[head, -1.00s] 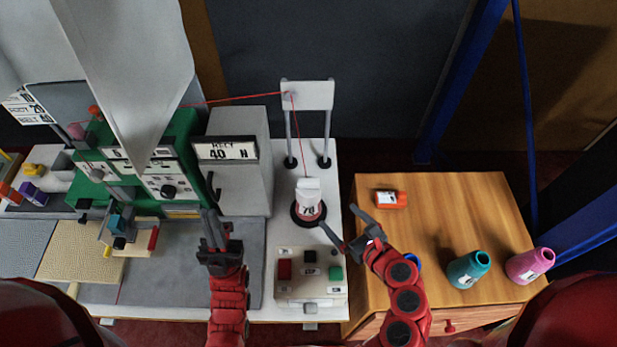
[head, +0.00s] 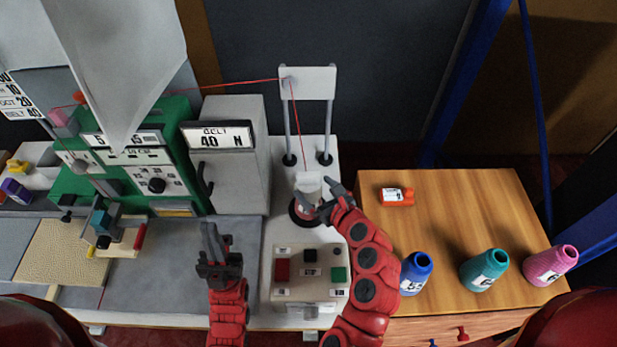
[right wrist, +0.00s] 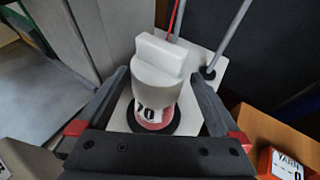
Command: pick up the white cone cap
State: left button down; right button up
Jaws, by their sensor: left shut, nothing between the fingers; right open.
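The white cone cap (right wrist: 158,65) sits on top of a labelled pink cone (right wrist: 152,117) that stands on a round black base (right wrist: 178,113). In the head view the cap (head: 308,180) is partly hidden by my right gripper. My right gripper (head: 328,200) is open around or just in front of the cone, and in the right wrist view its fingers (right wrist: 160,95) lie to either side of the cap and cone, apart from them. My left gripper (head: 212,240) is shut and empty over the grey mat, left of the button box.
A button box (head: 311,272) stands in front of the cone. A red thread (head: 296,130) runs from the white thread stand (head: 308,82) down to the cap. Blue (head: 416,272), teal (head: 484,270) and pink (head: 550,265) cones and an orange box (head: 397,196) are on the wooden cabinet (head: 450,200).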

aim_at(314, 189)
jog(key=shift+x, duration=1.1)
jog(key=shift+w+a+f+p, duration=0.25)
jog(key=shift+w+a+p, duration=0.05)
jog(key=shift+w, duration=0.1)
jog(key=shift+c, duration=0.3)
